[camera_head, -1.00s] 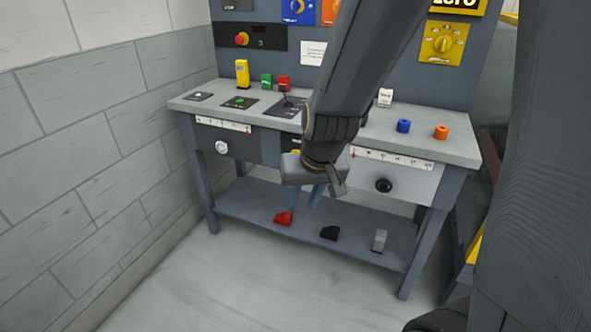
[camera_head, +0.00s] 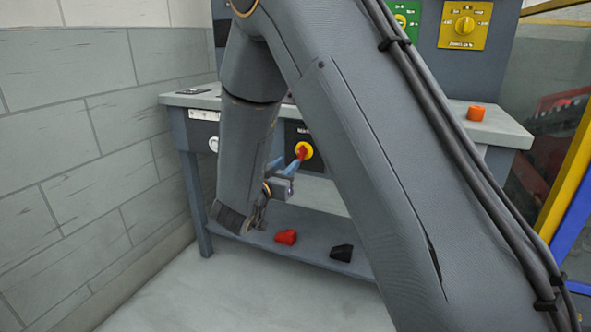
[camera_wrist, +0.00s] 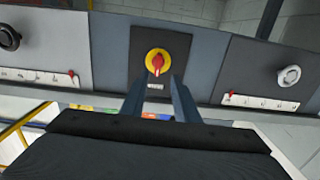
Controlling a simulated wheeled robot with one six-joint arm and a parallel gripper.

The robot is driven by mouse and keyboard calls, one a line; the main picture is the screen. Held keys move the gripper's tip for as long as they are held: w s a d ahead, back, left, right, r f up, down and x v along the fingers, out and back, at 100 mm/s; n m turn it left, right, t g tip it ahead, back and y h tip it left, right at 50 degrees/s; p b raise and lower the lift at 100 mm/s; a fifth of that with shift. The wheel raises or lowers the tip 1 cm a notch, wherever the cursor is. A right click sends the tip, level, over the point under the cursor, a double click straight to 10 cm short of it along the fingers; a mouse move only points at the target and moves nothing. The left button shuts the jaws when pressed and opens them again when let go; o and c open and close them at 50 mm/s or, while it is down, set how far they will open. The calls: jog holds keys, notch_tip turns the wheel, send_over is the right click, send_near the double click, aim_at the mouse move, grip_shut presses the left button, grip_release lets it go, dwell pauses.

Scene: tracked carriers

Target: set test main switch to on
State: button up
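The main switch is a red rotary handle on a round yellow base, set in a black plate on the bench front. It shows in the wrist view (camera_wrist: 157,62) and partly in the head view (camera_head: 303,150). In the wrist view its red handle stands upright in the picture, with a small pale label below it. My gripper (camera_wrist: 157,82) has two blue-grey fingers, spread apart with nothing between them. It points at the switch from close in front; in the head view my gripper (camera_head: 293,169) overlaps the handle's edge. Contact cannot be told.
A black knob (camera_wrist: 9,37) and a pale knob (camera_wrist: 288,76) sit on panels either side of the switch. A red block (camera_head: 286,237) and a black block (camera_head: 342,253) lie on the lower shelf. An orange cylinder (camera_head: 476,113) stands on the bench top.

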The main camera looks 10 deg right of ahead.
aim_at(298, 154)
jog(key=shift+h, duration=0.3)
jog(key=shift+b+x, duration=0.95)
jog(key=shift+x, duration=2.9)
grip_shut()
